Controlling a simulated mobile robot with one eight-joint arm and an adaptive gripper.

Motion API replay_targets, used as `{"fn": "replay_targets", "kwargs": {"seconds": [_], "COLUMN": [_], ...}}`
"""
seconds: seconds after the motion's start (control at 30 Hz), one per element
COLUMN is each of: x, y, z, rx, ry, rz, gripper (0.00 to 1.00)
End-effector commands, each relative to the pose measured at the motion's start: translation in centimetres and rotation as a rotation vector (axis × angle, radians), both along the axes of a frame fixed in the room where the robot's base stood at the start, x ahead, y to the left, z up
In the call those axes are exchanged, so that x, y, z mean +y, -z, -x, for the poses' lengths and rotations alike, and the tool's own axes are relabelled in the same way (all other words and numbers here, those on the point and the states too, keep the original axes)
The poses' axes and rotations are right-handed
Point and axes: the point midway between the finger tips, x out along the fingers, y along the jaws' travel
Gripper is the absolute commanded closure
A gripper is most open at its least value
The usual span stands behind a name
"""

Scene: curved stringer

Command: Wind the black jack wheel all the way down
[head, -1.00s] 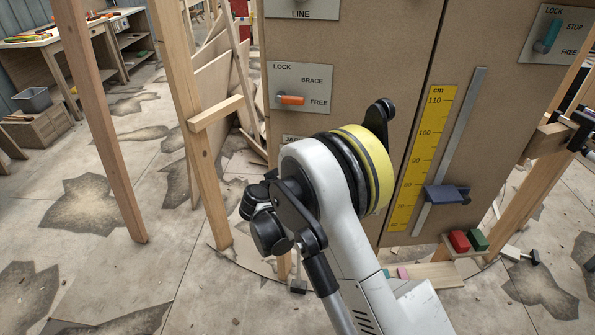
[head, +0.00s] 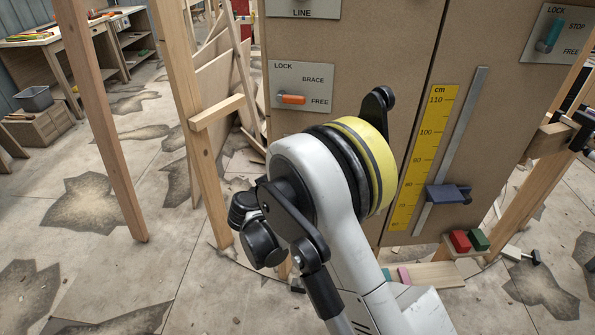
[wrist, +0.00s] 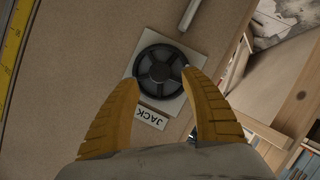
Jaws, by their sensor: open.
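The black jack wheel (wrist: 160,69) shows in the wrist view on a pale square plate on the brown panel. A white label reading JACK (wrist: 151,117) is beside it, upside down in this view. My gripper (wrist: 160,85) is open, its two yellow fingers spread on either side of the wheel in the picture. I cannot tell whether the fingertips touch the wheel or how far off they are. In the head view the wheel and the gripper are hidden behind my arm.
A yellow cm scale (head: 424,155) and a slot with a blue slider (head: 449,194) are on the panel. An orange lever (head: 291,99) points to FREE. A teal lever (head: 548,38) is at upper right. Red (head: 460,241) and green (head: 479,239) blocks sit low on a ledge. Wooden posts (head: 187,110) stand left.

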Motion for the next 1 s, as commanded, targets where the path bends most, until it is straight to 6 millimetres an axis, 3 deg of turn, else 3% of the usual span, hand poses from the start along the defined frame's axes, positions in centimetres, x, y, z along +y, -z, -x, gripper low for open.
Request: {"fn": "replay_targets", "kwargs": {"seconds": [0.1,0.33,0.87,1.0], "x": [1.1,2.3,2.5,1.4], "y": [-0.9,-2.0,-2.2,-2.9], "z": [2.4,5.4,6.0,6.0], "rx": [-0.001,-0.001,0.000,0.021], "ry": [-0.003,-0.001,0.001,0.009], "rz": [-0.001,0.000,0.000,-0.006], "gripper": [0.46,0.46,0.46,0.46]}}
